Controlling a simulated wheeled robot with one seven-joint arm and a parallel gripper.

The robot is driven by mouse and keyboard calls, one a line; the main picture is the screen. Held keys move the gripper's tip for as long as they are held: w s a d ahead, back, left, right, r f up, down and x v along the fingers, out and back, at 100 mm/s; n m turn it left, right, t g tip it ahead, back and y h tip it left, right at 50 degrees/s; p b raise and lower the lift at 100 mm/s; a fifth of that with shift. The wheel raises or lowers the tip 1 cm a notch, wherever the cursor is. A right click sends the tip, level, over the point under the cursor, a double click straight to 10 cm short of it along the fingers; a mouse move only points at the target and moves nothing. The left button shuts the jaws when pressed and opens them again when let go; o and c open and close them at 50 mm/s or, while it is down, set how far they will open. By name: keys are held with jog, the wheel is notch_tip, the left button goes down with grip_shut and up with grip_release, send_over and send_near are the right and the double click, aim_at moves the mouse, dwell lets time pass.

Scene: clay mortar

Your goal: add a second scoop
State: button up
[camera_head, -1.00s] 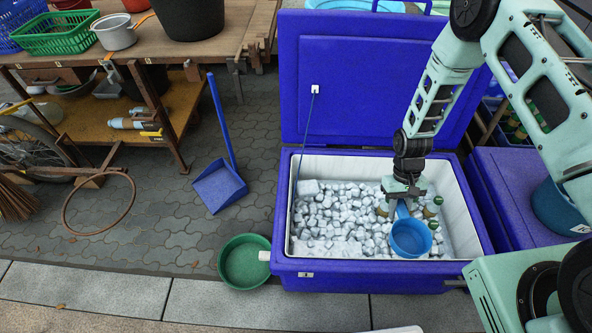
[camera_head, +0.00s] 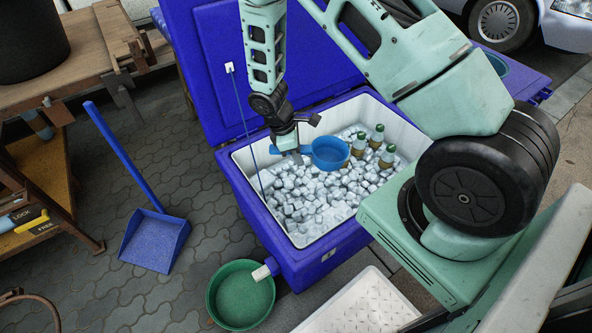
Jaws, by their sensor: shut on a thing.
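A blue scoop (camera_head: 329,153) is in my gripper (camera_head: 293,151), which is shut on its handle at the left of the cup. The scoop is above the ice (camera_head: 318,200) in the open blue cooler (camera_head: 231,184). I cannot tell whether ice is inside the scoop. Several bottles with green caps (camera_head: 376,137) stand in the ice to the right of the scoop. A green basin (camera_head: 241,294) sits on the ground in front of the cooler; I see no ice in it.
The cooler's lid (camera_head: 215,60) stands open behind. A blue dustpan (camera_head: 155,240) with a long handle is on the paving at left. A wooden workbench (camera_head: 100,40) is at far left. A white textured plate (camera_head: 365,305) is at front. Paving between dustpan and cooler is free.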

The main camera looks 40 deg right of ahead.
jog(key=f+n+b, duration=0.2)
jog(key=f+b, duration=0.8)
jog(key=w+d+f+n+t+y+b, duration=0.1)
jog(key=f+n+b, duration=0.1)
jog(key=f+b, duration=0.8)
jog(key=f+n+t+b, duration=0.1)
jog(key=f+n+b, duration=0.1)
jog(key=f+b, duration=0.9)
jog(key=shift+w+d+n+b, duration=0.35)
jog(key=shift+n+b, duration=0.05)
jog(key=shift+b, duration=0.35)
jog(key=d, duration=0.8)
jog(key=shift+d+r, duration=0.3)
jog(key=shift+d+r+p, duration=0.2)
jog(key=shift+r+p, duration=0.05)
jog(key=shift+p, duration=0.15)
notch_tip(320, 180, up, 27)
jog(key=a+h+p, duration=0.1)
jog(key=a+p, duration=0.1)
jog(key=p, duration=2)
jog(key=shift+a+h, duration=0.25)
jog(key=shift+h, duration=0.05)
